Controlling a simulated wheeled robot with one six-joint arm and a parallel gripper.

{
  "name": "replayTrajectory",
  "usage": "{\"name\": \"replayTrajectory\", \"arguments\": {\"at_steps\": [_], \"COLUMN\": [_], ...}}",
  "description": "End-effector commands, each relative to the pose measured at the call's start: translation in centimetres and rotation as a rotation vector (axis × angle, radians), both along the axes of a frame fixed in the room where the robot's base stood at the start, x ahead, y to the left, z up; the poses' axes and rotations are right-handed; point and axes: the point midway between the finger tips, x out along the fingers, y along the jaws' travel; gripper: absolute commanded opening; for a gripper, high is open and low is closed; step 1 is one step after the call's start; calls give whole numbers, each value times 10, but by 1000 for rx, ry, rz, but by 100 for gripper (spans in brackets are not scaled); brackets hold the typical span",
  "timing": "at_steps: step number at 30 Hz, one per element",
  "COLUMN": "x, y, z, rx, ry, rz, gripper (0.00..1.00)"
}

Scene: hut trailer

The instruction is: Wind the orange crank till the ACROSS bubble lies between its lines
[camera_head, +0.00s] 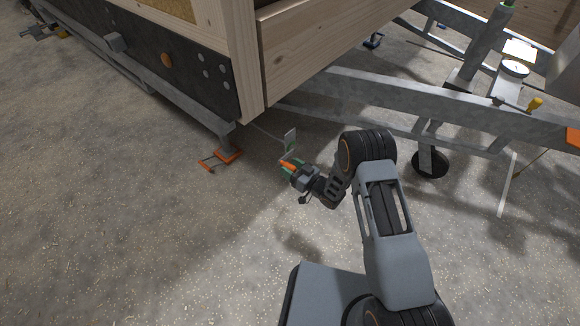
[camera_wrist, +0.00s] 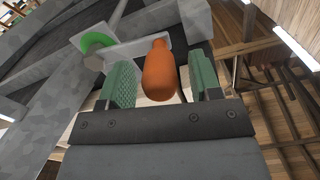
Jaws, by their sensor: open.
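The orange crank's grip (camera_head: 289,166) is low beside the trailer corner, on a grey crank arm (camera_head: 291,141). In the wrist view the orange grip (camera_wrist: 158,72) stands between my gripper's green-padded jaws (camera_wrist: 162,84), with a gap on each side. My gripper (camera_head: 291,168) is open around the grip and not closed on it. The crank's grey plate (camera_wrist: 134,50) meets a shaft with a green ring (camera_wrist: 98,43). No bubble or lines can be made out; a small pale panel (camera_head: 520,50) and a round white dial (camera_head: 515,69) at upper right are too small to read.
The wooden hut wall (camera_head: 320,45) overhangs the crank. The galvanised drawbar (camera_head: 400,100) and a black wheel (camera_head: 430,164) are to the right. The gravelly floor (camera_head: 130,230) in front is clear.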

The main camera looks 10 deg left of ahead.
Motion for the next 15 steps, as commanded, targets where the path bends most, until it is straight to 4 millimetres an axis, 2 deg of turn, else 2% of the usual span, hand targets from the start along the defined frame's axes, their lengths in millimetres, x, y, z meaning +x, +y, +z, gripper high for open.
{"name": "replayTrajectory", "arguments": {"at_steps": [15], "x": [-42], "y": [-86], "z": [1], "rx": [0], "ry": [3], "rz": [-5], "gripper": [58]}}
